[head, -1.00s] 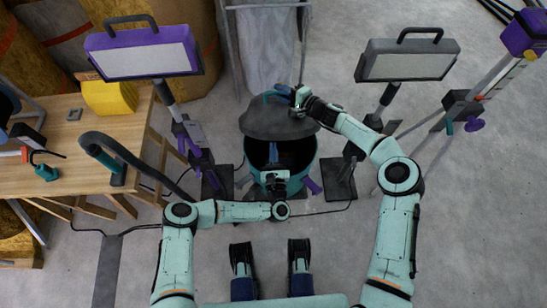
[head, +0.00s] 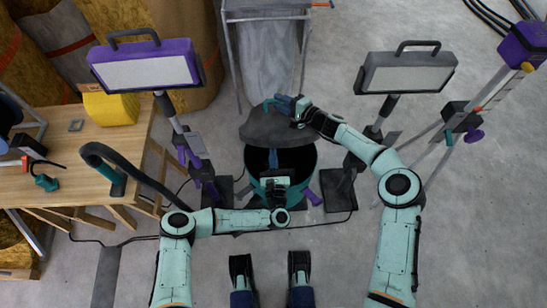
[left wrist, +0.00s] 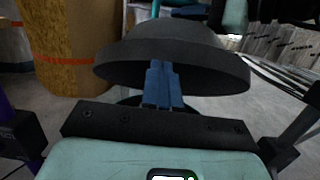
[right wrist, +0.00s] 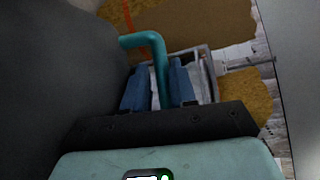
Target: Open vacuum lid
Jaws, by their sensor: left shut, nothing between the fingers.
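The vacuum is a teal drum (head: 309,170) with a dark, open mouth. Its dark grey lid (head: 264,124) is raised and tilted up at the back; its underside edge faces my left gripper in the left wrist view (left wrist: 215,75). A bent teal handle (right wrist: 143,40) sits on the lid. My right gripper (head: 290,104) has its blue fingers on either side of this handle, shut on it, in the right wrist view (right wrist: 160,85). My left gripper (head: 273,157) is shut and empty over the drum mouth, its fingertips in front of the lid's underside in the left wrist view (left wrist: 160,70).
A purple work lamp (head: 147,66) and a grey one (head: 408,74) stand on either side behind the drum. A wooden table (head: 95,150) with a dark hose (head: 95,150) is at left. A metal-framed bag (head: 262,50) stands behind. Cables cross the floor.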

